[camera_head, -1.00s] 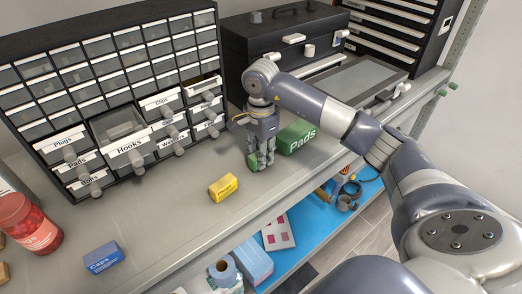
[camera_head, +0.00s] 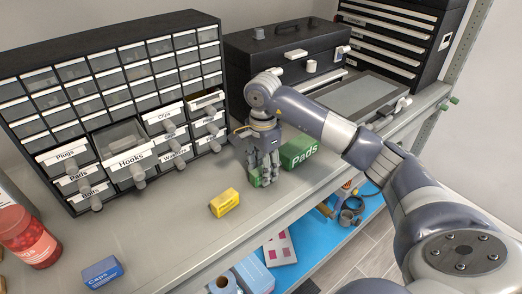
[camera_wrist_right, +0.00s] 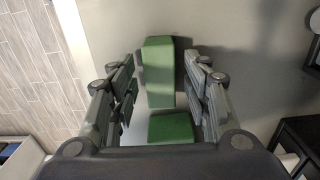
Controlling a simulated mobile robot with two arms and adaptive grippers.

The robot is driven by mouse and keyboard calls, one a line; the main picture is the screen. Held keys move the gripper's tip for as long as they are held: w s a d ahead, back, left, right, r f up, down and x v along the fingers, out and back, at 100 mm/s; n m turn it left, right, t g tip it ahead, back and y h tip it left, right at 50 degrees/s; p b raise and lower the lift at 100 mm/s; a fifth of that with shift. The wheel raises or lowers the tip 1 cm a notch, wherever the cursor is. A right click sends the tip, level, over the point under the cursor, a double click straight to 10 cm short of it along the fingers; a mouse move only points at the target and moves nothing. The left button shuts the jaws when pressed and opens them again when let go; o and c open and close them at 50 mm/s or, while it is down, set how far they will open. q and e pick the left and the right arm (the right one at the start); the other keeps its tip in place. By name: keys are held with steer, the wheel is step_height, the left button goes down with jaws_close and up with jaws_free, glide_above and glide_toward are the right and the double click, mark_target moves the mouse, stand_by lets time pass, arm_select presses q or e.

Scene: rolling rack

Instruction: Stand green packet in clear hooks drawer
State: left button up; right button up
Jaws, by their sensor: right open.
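The small green packet (camera_head: 255,181) is on the bench, partly hidden by the fingers of my right gripper (camera_head: 266,180). In the right wrist view, the green packet (camera_wrist_right: 159,72) lies between the two open finger sets (camera_wrist_right: 160,90), with a gap on each side. The clear Hooks drawer (camera_head: 127,160) is pulled out of the black drawer cabinet, left of the gripper, and its upper side is open. My left gripper is not in view.
A larger green Pads box (camera_head: 300,152) stands close right of the gripper; a green block (camera_wrist_right: 172,127) shows near the palm. A yellow box (camera_head: 224,202), blue Caps box (camera_head: 102,272) and red-filled jar (camera_head: 28,238) are on the bench. A black toolbox (camera_head: 285,50) stands behind.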

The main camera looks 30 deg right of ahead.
mark_target(260, 169)
steer(key=r+b, duration=0.1)
steer(key=r, duration=0.1)
steer(key=r+b, duration=0.1)
steer(key=r, duration=0.1)
steer(key=shift+w+a, duration=0.1)
steer(key=shift+a, duration=0.3)
step_height(260, 169, up, 4)
steer(key=shift+r, duration=0.95)
